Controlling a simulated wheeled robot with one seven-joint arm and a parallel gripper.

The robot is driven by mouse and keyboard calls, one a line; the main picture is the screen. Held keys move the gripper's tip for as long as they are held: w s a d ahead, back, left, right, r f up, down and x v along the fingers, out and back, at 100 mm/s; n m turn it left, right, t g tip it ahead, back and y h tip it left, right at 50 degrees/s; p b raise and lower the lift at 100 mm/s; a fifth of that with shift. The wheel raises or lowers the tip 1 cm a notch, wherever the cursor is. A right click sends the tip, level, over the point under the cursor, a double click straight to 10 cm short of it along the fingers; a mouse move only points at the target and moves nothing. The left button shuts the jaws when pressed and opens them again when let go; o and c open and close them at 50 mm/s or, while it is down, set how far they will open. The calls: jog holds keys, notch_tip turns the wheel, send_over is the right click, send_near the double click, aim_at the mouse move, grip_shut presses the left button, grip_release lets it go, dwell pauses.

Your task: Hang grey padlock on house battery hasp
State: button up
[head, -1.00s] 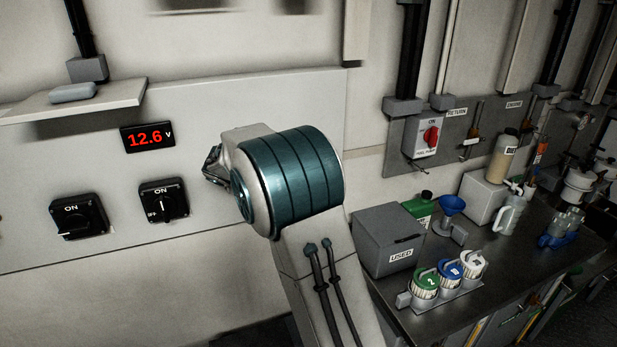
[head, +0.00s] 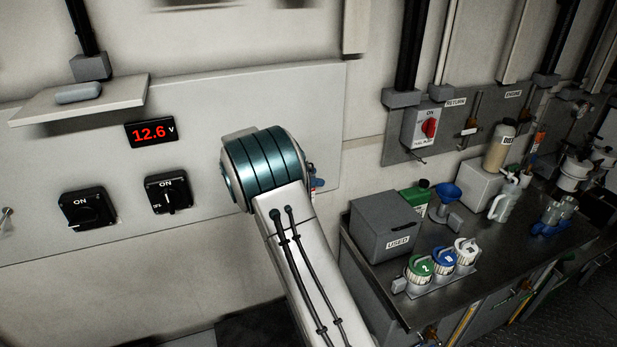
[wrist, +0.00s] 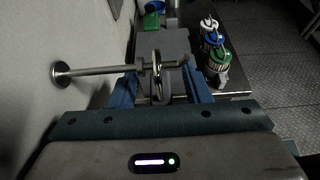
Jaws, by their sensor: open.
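In the wrist view, my gripper (wrist: 160,73) has its two blue fingers apart, one on each side of a narrow, upright metal piece (wrist: 157,74) on a wall peg (wrist: 100,70). This piece looks like the grey padlock seen nearly edge-on, with its lower part hidden. The fingers do not clearly touch it. The peg has a round wall flange and an upturned tip. In the head view, my arm hides most of the gripper. Two black rotary switches marked ON, left (head: 87,208) and right (head: 167,194), are on the wall panel; I cannot tell which is house battery's.
A red 12.6 V display (head: 151,132) and a small shelf (head: 120,97) are above the switches. A grey USED box (head: 386,227) and several capped bottles stand on the dark bench (head: 480,275) at right. Another peg (head: 6,217) shows at the far left.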

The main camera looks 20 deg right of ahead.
jog(key=shift+d+f, duration=0.25)
jog(key=shift+d, duration=0.25)
grip_shut()
jog(key=shift+r, duration=0.1)
